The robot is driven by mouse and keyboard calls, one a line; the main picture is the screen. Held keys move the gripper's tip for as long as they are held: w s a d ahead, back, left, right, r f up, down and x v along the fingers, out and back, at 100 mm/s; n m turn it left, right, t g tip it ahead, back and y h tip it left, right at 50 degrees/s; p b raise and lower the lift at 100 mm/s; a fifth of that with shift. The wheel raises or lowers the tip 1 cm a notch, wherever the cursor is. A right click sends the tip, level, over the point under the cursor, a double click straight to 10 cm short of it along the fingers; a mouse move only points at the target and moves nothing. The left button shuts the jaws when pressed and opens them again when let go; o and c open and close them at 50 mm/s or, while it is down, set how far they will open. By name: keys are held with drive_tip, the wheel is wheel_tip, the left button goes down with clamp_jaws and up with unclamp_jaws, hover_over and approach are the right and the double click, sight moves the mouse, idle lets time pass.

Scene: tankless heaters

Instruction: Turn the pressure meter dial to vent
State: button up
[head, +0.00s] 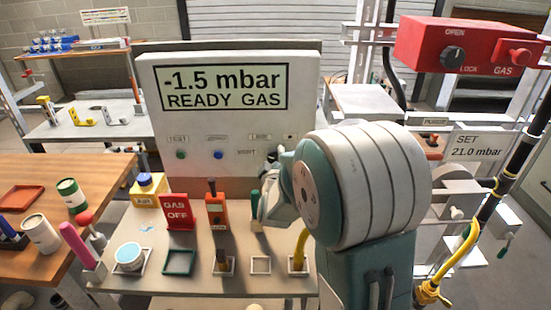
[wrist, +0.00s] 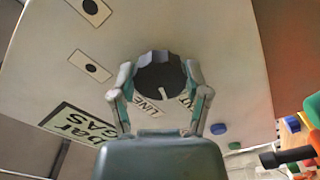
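The pressure meter (head: 225,150) is a large pale box whose screen (head: 228,88) reads -1.5 mbar, READY GAS. Its dark round dial (wrist: 160,76) shows in the wrist view, with a short pale mark pointing down in the picture. A LINE label (wrist: 147,106) lies at its lower left; another label at its lower right is partly hidden by a finger. My gripper (wrist: 160,68) has one finger on each side of the dial, at or very near its edges. I cannot tell whether both fingers press on it. In the head view my arm hides the dial.
The bench (head: 150,270) below holds a red GAS OFF sign (head: 178,212), an orange tool (head: 217,208), a yellow pipe (head: 301,245) and a white cup (head: 129,256). A red gas box (head: 465,45) hangs at upper right. A wooden table (head: 100,175) stands at left.

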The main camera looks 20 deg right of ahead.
drive_tip(key=o, duration=0.4)
drive_tip(key=shift+w+a, duration=0.15)
drive_tip(key=v, duration=0.7)
drive_tip(key=shift+s, duration=0.25)
drive_tip(key=shift+a+f, duration=0.1)
drive_tip(key=shift+a, duration=0.1)
